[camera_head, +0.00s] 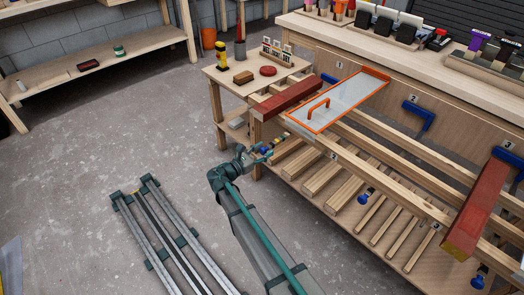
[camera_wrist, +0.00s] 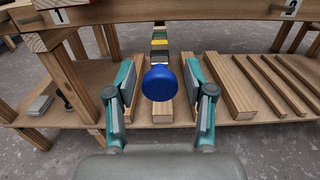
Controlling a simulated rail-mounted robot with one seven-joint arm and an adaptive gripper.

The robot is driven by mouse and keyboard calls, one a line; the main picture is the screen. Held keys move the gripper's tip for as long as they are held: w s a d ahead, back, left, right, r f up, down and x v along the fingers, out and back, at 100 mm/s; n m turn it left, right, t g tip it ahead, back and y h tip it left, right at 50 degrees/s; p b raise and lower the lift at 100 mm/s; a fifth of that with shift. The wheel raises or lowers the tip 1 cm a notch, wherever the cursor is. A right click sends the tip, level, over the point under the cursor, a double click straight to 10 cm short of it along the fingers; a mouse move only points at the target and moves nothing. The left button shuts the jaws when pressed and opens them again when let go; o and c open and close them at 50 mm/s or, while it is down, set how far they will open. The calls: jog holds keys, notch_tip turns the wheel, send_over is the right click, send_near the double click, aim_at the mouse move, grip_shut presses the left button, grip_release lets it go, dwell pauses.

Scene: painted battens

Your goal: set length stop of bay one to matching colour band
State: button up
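A round blue knob (camera_wrist: 160,83) sits below the front rail in the wrist view. Behind it a short banded strip (camera_wrist: 160,42) shows yellow, dark, green and pale bands. My gripper (camera_wrist: 159,88) is open, with one teal finger on each side of the knob; a gap shows on both sides. In the head view my gripper (camera_head: 262,153) is at the left end of the front rail, and the knob there is mostly hidden by it. A label 1 (camera_wrist: 58,15) is on the rail at left. I cannot tell which band the stop is at.
A clear orange-framed cover (camera_head: 350,98) lies over the rails near a red beam (camera_head: 290,98); another red beam (camera_head: 475,210) is at right. Other blue knobs (camera_head: 367,195) hang further right. Battens (camera_wrist: 230,88) lie on the lower shelf.

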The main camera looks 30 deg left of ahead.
jog(key=shift+s, duration=0.1)
jog(key=v, duration=1.2)
dwell(0.4)
